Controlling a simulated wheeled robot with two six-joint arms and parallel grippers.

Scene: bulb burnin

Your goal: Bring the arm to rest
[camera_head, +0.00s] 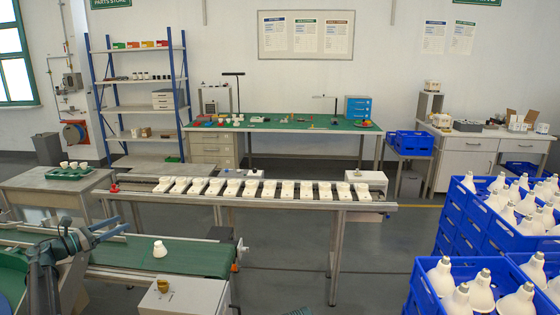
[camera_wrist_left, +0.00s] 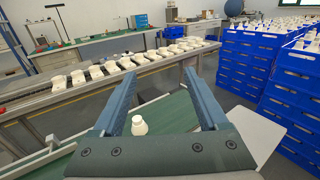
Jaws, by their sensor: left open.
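My left gripper (camera_head: 118,226) is at the lower left of the head view, above the near green conveyor belt (camera_head: 205,261). Its two fingers stand apart with nothing between their tips, as the left wrist view (camera_wrist_left: 160,76) also shows. A white bulb (camera_head: 160,249) stands upright on the belt, to the right of the gripper and apart from it. In the left wrist view the bulb (camera_wrist_left: 139,126) appears beyond the gripper's palm, low between the fingers. My right gripper is not in view.
A long rack (camera_head: 335,234) with a row of white sockets crosses the middle. Blue crates (camera_head: 427,290) full of white bulbs are stacked at the right. A grey box with a yellow-brown knob (camera_head: 163,286) stands in front of the belt. Open floor (camera_head: 385,265) lies between rack and crates.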

